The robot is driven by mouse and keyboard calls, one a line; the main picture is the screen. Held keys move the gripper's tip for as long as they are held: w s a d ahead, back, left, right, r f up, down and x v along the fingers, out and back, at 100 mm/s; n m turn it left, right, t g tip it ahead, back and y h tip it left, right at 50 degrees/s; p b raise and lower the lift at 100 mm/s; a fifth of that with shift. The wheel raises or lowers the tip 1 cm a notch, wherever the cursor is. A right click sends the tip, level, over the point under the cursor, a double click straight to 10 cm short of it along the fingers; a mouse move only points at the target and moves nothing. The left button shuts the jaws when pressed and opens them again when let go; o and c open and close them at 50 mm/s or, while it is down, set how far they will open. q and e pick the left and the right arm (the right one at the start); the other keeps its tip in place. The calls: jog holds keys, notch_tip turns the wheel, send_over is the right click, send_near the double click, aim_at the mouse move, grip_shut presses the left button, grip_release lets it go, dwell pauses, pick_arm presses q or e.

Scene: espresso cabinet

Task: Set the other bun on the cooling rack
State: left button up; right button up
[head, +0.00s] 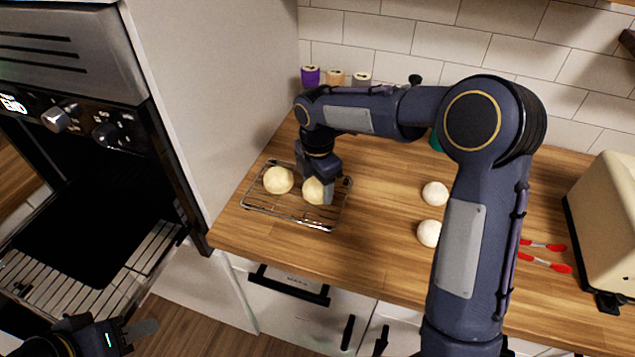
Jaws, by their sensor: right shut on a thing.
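The cooling rack (262,211) is a wire rack on the wooden counter, near its left end. One pale yellow bun (278,180) sits on the left part of the rack. The other bun (313,192) is at the right part of the rack, in my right gripper (327,196), which points down and is shut on it. The gripper hides part of this bun, and I cannot tell whether it touches the wires. My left gripper (140,333) is at the lower left, in front of the open oven, away from the buns. Its fingers are only partly visible.
Two white round pieces (435,194) (429,233) lie mid-counter. Red-handled tools (545,262) and a cream appliance (605,220) are at right. Several small jars (335,78) stand behind my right arm.

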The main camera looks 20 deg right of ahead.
aim_at(317, 182)
jog(key=shift+f, duration=0.1)
jog(key=o, duration=1)
jog(key=shift+c, duration=0.2)
notch_tip(317, 182, up, 12)
jog(key=s+d+r+m, duration=0.2)
jog(key=s+d+m, duration=0.1)
jog(key=s+m, duration=0.15)
jog(key=s+d+f+m+t+y, duration=0.1)
jog(key=s+f+m+t+y, duration=0.1)
jog(key=s+m, duration=0.7)
jog(key=s+d+f+m+t+y, duration=0.1)
jog(key=s+f+m+t, duration=0.2)
jog(key=s+m, duration=0.7)
jog(key=s+f, duration=0.1)
jog(key=s, duration=0.3)
jog(key=shift+d+f+t+y, duration=0.2)
jog(key=shift+d+t+y, duration=0.1)
jog(key=shift+y, duration=0.1)
